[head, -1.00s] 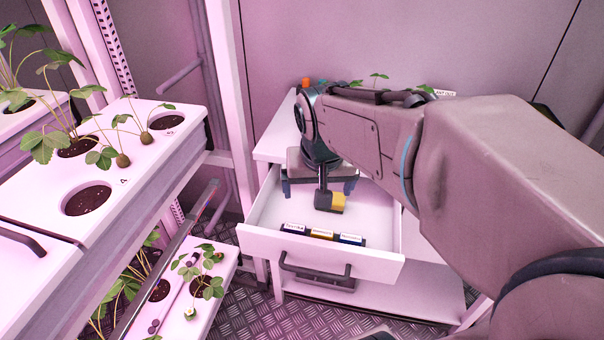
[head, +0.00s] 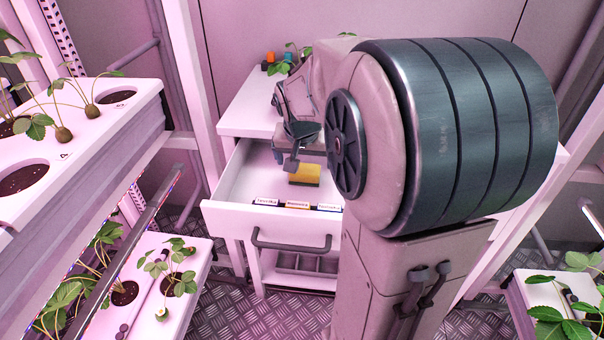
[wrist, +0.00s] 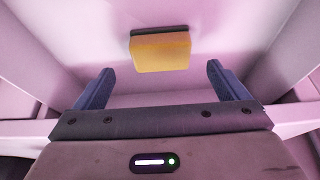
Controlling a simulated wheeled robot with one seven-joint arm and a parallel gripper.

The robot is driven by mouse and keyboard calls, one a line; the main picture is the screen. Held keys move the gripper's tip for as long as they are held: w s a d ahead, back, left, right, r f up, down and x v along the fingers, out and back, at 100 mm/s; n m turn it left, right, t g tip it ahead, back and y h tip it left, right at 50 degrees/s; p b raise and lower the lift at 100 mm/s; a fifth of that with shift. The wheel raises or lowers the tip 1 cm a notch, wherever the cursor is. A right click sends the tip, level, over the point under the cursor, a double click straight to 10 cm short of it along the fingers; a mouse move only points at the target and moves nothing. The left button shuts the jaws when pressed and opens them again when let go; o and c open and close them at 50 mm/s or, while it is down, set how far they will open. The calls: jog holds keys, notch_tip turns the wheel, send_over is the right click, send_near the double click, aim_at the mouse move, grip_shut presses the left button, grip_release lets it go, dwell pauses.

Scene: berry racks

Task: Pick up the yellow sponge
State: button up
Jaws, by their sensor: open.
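The yellow sponge (head: 305,174) lies on the floor of the open white drawer (head: 222,212), behind a row of small labelled items. In the wrist view the sponge (wrist: 161,52) shows a dark layer along its far edge. My gripper (wrist: 154,85) is open, with its two blue fingers spread apart. The sponge is ahead of the fingers, centred between them and not touching either. In the head view my arm hides much of the gripper and the right part of the drawer.
Labelled items (head: 297,206) stand inside the drawer's front, above the dark handle (head: 290,242). Planter racks (head: 95,130) with strawberry plants stand at left. An orange object (head: 271,57) sits on the cabinet top. More plants (head: 570,310) are at lower right.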

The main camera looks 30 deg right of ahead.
aim_at(305, 168)
jog(key=shift+b+x, duration=0.55)
jog(key=shift+x, duration=2.2)
jog(key=c, duration=1.1)
jog(key=shift+c, duration=0.2)
notch_tip(305, 168, up, 5)
jog(key=shift+w+f+p, duration=0.1)
jog(key=shift+f+p, duration=0.05)
jog(key=shift+p, duration=0.5)
jog(key=s+d+r, duration=0.2)
jog(key=s+r, duration=0.1)
jog(key=s, duration=0.2)
jog(key=s+d+r+p, duration=0.1)
jog(key=s+d+r, duration=0.1)
jog(key=s, duration=0.3)
jog(key=shift+s+d+r, duration=0.35)
jog(key=shift+d+r, duration=0.05)
jog(key=shift+r, duration=0.3)
